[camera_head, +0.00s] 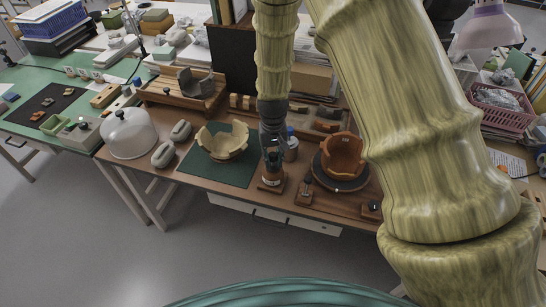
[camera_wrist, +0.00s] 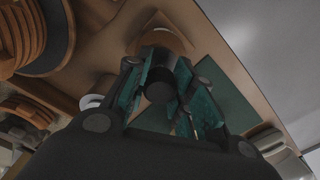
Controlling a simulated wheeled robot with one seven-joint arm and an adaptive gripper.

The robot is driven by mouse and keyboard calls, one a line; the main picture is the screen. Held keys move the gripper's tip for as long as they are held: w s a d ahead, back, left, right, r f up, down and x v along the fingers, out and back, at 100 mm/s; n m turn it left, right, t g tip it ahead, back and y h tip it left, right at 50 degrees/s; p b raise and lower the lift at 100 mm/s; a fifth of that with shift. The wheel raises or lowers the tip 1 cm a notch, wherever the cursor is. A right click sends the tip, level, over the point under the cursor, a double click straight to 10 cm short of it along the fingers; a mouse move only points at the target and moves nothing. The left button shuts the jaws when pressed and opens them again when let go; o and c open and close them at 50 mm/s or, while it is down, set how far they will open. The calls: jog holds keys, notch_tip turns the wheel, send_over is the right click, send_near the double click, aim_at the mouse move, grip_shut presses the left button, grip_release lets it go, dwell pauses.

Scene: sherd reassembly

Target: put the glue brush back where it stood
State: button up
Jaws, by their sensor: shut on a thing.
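My gripper (camera_head: 272,152) points down over the front middle of the wooden bench. In the wrist view my gripper (camera_wrist: 159,92) has its teal pads closed around a dark, round-ended handle, the glue brush (camera_wrist: 160,88). The handle is seen end-on; the brush's lower end is hidden. Just below the gripper in the head view is a small brown jar (camera_head: 272,179) with a pale band, on a wooden base near the bench's front edge. A brown rounded shape (camera_wrist: 166,38) lies beyond the handle in the wrist view. I cannot tell whether the brush touches the jar.
A cream broken bowl (camera_head: 222,145) stands on a green mat (camera_head: 197,172) to the left. A terracotta pot (camera_head: 342,155) stands on a dark turntable to the right. A small wooden block (camera_head: 304,194) and a blue-capped bottle (camera_head: 291,147) are close by.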

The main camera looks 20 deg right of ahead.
jog(key=shift+f, duration=0.15)
dwell(0.3)
jog(key=o, duration=0.9)
notch_tip(320, 180, up, 12)
dwell(0.4)
dwell(0.4)
